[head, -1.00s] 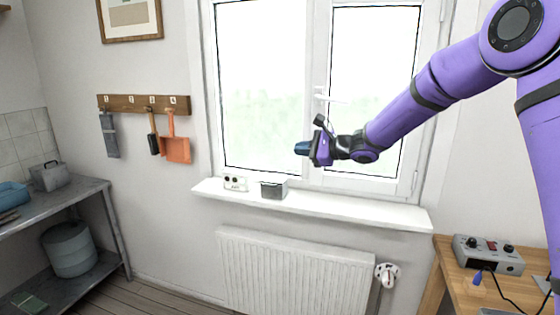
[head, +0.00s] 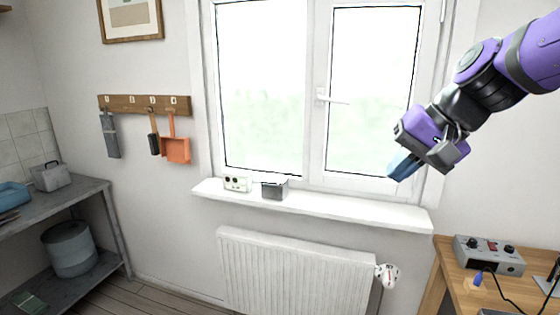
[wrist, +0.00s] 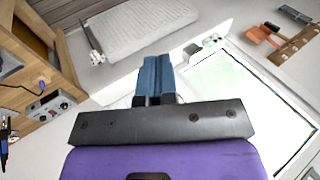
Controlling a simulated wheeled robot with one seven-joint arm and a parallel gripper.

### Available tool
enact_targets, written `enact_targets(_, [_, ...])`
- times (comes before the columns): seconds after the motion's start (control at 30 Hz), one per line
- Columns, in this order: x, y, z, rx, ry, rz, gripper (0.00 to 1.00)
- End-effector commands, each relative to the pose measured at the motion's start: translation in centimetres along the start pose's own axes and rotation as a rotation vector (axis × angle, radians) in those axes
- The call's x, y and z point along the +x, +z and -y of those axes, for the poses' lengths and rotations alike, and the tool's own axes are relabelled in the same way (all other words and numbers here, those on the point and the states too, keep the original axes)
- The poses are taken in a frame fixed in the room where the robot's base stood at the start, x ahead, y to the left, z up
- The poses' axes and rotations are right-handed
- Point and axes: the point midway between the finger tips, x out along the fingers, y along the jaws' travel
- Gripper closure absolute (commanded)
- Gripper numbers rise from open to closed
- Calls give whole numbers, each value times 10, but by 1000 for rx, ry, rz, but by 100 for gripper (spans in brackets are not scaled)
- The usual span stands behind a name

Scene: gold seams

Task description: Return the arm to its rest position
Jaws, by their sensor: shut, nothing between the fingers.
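My purple arm reaches in from the upper right in the head view. My gripper (head: 402,167) is in front of the right side of the window, above the right part of the sill, pointing down and to the left. In the wrist view its blue fingers (wrist: 156,75) lie side by side, shut, with nothing between them. The gripper touches nothing that I can see.
The white sill (head: 340,208) holds a socket box (head: 237,183) and a small grey box (head: 274,188). A radiator (head: 295,275) hangs below. A wooden table (head: 450,268) with a control box (head: 488,255) stands at lower right. A grey shelf unit (head: 70,204) stands left.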

Motion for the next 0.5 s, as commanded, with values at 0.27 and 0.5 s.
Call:
enact_targets(0.27, [-45, 59, -68, -213, 231, -109, 100])
enact_targets(0.5, [-68, 92, -114, -335, 388, -173, 100])
